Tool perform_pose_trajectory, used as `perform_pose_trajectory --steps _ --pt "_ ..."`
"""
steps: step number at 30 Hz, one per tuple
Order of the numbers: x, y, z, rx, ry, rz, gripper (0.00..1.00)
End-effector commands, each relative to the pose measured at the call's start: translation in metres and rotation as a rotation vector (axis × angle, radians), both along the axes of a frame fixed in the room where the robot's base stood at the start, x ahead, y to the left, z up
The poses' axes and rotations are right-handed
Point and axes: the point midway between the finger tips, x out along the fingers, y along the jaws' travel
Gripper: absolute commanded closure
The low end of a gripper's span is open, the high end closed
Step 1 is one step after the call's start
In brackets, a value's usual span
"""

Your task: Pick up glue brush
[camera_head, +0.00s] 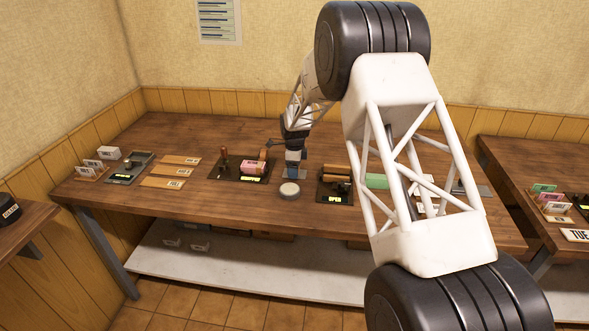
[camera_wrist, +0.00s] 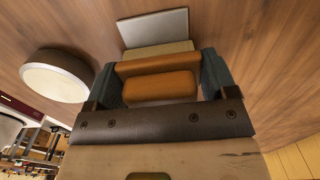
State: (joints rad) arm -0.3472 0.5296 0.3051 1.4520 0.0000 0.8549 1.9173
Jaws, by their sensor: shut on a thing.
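My gripper (camera_head: 292,148) is low over the middle of the wooden table. In the wrist view its two teal fingers (camera_wrist: 160,72) stand on either side of an orange-brown block, which looks to be the glue brush (camera_wrist: 158,87). The gripper is shut on it. A paler band shows beyond the brown part, and past that a flat grey plate (camera_wrist: 155,27). In the head view the gripper mostly hides the brush. I cannot tell whether the brush touches the table.
A round pot with a pale top (camera_head: 289,190) stands close by, left of the gripper in the wrist view (camera_wrist: 58,77). A dark tray with a pink block (camera_head: 254,167) lies left and another dark tray (camera_head: 335,187) right. Labelled wooden strips (camera_head: 163,183) lie further left.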

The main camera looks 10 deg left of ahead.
Motion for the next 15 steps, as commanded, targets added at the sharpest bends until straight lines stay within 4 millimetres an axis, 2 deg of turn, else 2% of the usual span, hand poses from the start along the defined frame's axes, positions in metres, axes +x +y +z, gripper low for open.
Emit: perform_pose_trajectory --steps 8,15 --pt "0.000 0.000 0.002 0.000 -0.001 0.000 0.51" --pt "0.001 0.000 0.017 0.001 -0.003 0.000 0.51"
